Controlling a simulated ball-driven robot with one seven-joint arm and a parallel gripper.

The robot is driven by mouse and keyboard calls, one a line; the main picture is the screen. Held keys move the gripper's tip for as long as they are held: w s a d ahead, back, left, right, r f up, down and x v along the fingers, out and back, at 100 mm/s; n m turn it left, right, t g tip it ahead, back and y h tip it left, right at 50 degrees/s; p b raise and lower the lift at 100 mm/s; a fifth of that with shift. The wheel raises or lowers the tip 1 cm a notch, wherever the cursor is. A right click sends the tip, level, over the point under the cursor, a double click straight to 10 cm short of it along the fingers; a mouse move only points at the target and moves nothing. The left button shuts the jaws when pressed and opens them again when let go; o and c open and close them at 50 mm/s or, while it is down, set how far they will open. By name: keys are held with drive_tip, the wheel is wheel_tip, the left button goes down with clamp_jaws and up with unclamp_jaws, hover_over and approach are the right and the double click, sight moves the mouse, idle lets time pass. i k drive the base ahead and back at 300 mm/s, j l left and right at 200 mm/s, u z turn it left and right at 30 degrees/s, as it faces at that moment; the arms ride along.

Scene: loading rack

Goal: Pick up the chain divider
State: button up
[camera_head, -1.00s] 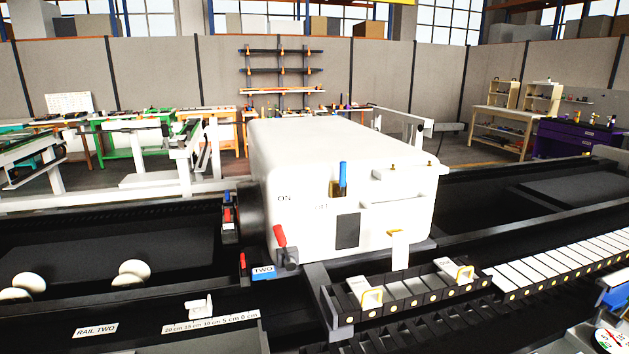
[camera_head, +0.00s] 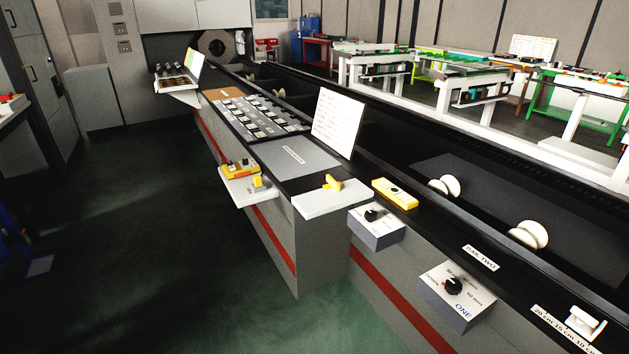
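No part is labelled as the chain divider, and I cannot tell which one it is. A small yellow upright piece (camera_head: 333,184) stands on a white shelf (camera_head: 318,203) at the front edge of the black counter. A smaller yellow piece (camera_head: 257,183) sits on a second white shelf (camera_head: 249,199) to its left, beside a yellow and orange block (camera_head: 238,168). A long yellow box with dark buttons (camera_head: 394,193) lies on the counter's edge to the right. My gripper is not in view.
Grey knob boxes (camera_head: 455,293) jut from the counter's front. A white sign (camera_head: 337,123) stands on the counter behind the shelves. White rollers (camera_head: 528,235) lie in the black trough at right. The dark green floor (camera_head: 130,240) at left is open.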

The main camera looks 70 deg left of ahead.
sight(332, 183)
drive_tip(key=u, duration=1.85)
drive_tip(key=z, duration=0.3)
drive_tip(key=i+j+z, duration=0.2)
drive_tip(key=i+z, duration=0.2)
drive_tip(key=i+j+z, duration=0.2)
drive_tip(key=z, duration=0.15)
drive_tip(key=j, duration=0.1)
